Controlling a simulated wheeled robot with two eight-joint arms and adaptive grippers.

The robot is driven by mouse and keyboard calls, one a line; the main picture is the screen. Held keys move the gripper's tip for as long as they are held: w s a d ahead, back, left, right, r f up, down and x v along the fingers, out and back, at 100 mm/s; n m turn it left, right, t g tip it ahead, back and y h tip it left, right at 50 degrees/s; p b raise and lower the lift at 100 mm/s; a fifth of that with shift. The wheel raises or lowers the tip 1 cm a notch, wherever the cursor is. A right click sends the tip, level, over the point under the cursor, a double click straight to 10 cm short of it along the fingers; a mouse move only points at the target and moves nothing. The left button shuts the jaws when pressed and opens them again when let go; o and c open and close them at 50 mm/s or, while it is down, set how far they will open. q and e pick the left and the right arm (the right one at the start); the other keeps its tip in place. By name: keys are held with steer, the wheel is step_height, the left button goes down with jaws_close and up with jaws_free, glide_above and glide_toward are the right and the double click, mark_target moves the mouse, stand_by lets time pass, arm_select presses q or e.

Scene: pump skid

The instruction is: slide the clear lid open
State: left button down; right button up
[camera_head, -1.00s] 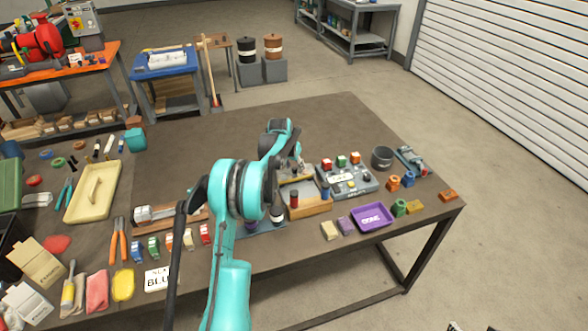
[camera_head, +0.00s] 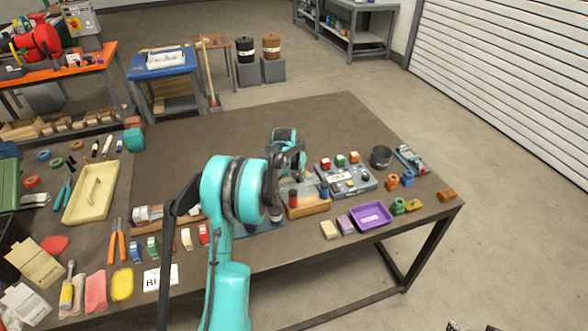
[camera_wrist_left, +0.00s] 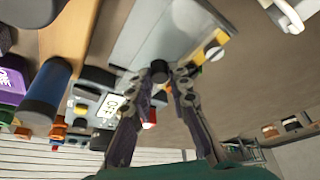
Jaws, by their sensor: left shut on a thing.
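The clear lid (camera_wrist_left: 158,32) shows in the left wrist view as a pale, see-through panel with a small dark knob (camera_wrist_left: 160,70) at its near edge. A yellow edge of the box (camera_wrist_left: 213,57) shows beside it. My left gripper (camera_wrist_left: 160,75) has its two fingers closed around the knob. In the head view, my left gripper (camera_head: 294,172) is low over the box, behind the wooden block with coloured knobs (camera_head: 308,206). The gripper hides most of the lid there. My right gripper is in neither view.
A grey panel with coloured buttons (camera_head: 350,183) stands just right of the gripper. A dark cup (camera_head: 381,157) and a purple tray (camera_head: 371,222) are farther right. The table top (camera_head: 220,130) behind the gripper is clear.

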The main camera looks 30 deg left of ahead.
arm_select(q)
steer(key=shift+s+d, duration=0.4)
steer(key=shift+d, duration=0.05)
steer(key=c, duration=1.4)
jaws_free()
steer(key=v, duration=1.2)
steer(key=shift+w, duration=0.1)
